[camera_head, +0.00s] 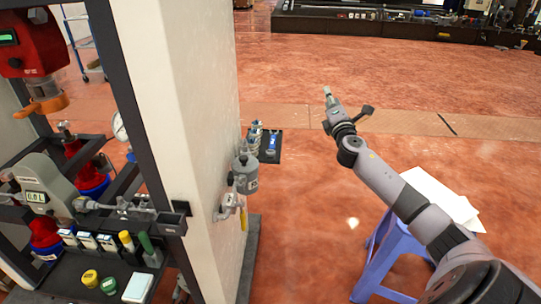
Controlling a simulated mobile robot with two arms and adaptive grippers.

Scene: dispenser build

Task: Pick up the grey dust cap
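I cannot identify the grey dust cap for certain. A small grey piece (153,259) sits on the black lower shelf (70,272), just below a green-topped piece. A grey canister (245,173) is on the side of the white wall. My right gripper (333,108) is in the air right of the wall, well apart from the shelf. A small pale grey piece shows at its tip; whether this is held or part of the gripper is unclear, and so is the finger opening. My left gripper is out of view.
The white wall (180,110) stands between the shelf and my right arm. A grey dispenser head (45,190) with a display is above the shelf. Yellow (91,278) and green (109,284) caps lie on it.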

